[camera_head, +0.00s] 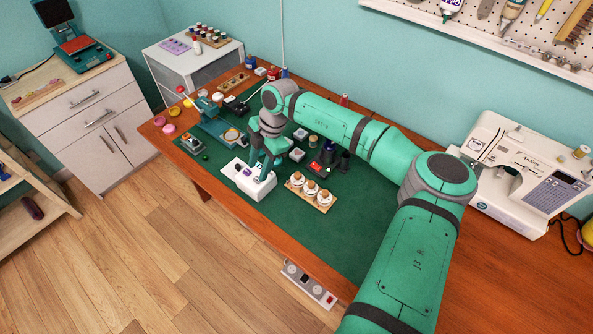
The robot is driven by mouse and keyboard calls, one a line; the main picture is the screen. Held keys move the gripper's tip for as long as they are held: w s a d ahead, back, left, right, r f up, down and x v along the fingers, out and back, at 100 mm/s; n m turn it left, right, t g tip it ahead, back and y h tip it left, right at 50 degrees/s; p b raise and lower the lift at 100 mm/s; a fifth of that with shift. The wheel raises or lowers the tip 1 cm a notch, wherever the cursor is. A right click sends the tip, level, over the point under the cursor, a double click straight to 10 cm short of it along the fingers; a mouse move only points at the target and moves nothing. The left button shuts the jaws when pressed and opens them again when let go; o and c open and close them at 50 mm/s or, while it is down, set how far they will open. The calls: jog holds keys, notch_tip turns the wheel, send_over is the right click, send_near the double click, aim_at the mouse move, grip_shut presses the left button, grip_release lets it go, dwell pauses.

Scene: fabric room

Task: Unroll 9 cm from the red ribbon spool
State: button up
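I cannot pick out a red ribbon spool for sure. A small red item (343,100) stands at the back of the table, partly behind my arm. A dark block with a red part (316,168) lies on the green mat (345,220). My gripper (261,172) points down over a white box-like device (248,184) near the front edge of the mat. Its fingertips are at or just above the top of this device, which has small dark and purple details. Whether the fingers touch or hold anything is too small to tell.
A wooden tray with several white-and-brown rolls (311,191) lies right of the white device. A teal tool (218,125) and small jars crowd the left side. A sewing machine (525,172) stands at right. My arm crosses the mat; its front middle is clear.

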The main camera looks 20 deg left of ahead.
aim_at(298, 174)
jog(key=w+d+r+m+t+h, duration=0.2)
jog(key=w+d+r+h, duration=0.1)
jog(key=w+d, duration=0.55)
jog(key=f, duration=0.7)
jog(key=d+f, duration=0.1)
jog(key=f, duration=0.3)
jog(key=shift+s, duration=0.35)
grip_shut()
